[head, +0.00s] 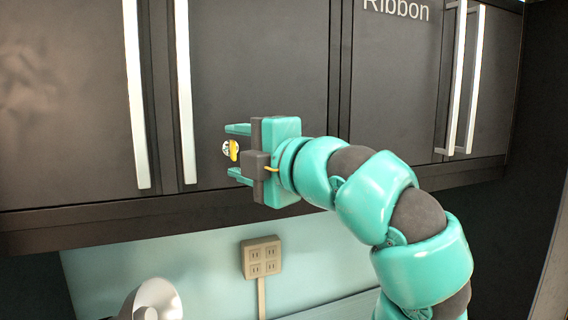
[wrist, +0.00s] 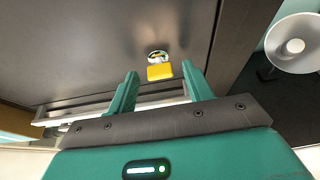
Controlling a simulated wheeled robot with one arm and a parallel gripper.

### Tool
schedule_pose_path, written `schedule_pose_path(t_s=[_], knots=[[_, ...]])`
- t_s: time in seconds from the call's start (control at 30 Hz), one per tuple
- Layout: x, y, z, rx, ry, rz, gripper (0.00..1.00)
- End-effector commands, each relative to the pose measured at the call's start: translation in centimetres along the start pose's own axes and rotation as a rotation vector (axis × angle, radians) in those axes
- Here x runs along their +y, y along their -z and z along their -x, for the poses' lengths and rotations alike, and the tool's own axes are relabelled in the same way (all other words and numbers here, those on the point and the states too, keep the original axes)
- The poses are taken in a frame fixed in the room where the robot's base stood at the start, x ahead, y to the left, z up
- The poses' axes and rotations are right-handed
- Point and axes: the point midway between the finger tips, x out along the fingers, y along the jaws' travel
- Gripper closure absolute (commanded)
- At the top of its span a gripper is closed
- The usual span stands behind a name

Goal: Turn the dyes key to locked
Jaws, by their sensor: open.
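The dyes key has a yellow head (head: 234,151) and sits in a round silver lock (head: 226,149) on a dark cabinet door. In the wrist view the yellow key head (wrist: 160,72) shows below the round lock face (wrist: 157,57). My gripper (head: 232,151) is open in front of the lock, one finger above the key and one below it. In the wrist view the open fingers (wrist: 160,84) stand to either side of the key with gaps, and I see no contact. The markings on the lock are too small to read.
Long white handles (head: 186,95) run down the doors left of the lock. A door labelled "Ribbon" (head: 396,12) is to the right. Below are a beige power outlet (head: 262,258) and a white round-headed object (head: 155,300), which the wrist view shows at right (wrist: 297,43).

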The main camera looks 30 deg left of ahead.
Motion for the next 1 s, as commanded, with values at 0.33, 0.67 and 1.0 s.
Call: schedule_pose_path(t_s=[0.33,0.67,1.0], knots=[[-0.4,-0.2,5.4,-0.007,0.0,0.004,0.49],[-0.2,-0.1,10.0,-0.004,-0.003,0.003,0.49],[-0.2,-0.1,14.2,-0.007,0.0,0.004,0.49]])
